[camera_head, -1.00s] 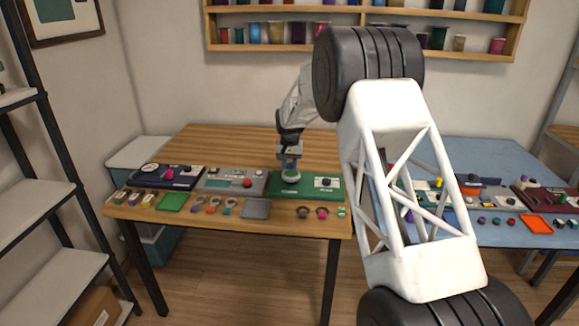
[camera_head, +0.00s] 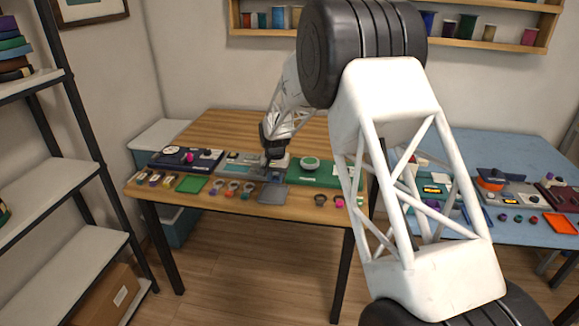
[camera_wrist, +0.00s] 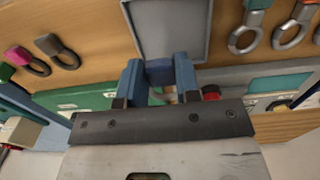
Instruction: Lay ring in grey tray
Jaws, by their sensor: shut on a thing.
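The grey tray (camera_head: 273,196) lies flat and empty near the front edge of the wooden table. It also shows in the wrist view (camera_wrist: 171,28), just beyond my fingertips. My gripper (camera_head: 275,165) is above the gap between the grey station and the green station, a little behind the tray. In the wrist view my gripper (camera_wrist: 158,80) is shut on a dark blue piece (camera_wrist: 159,70), which appears to be part of the ring. The loop of this ring is mostly hidden between the fingers, so its shape cannot be told.
Several rings with coloured tabs (camera_head: 233,186) lie left of the tray, beside a green tray (camera_head: 190,184). The green station (camera_head: 325,173) with a round disc stands behind. A blue table (camera_head: 510,150) stands further right.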

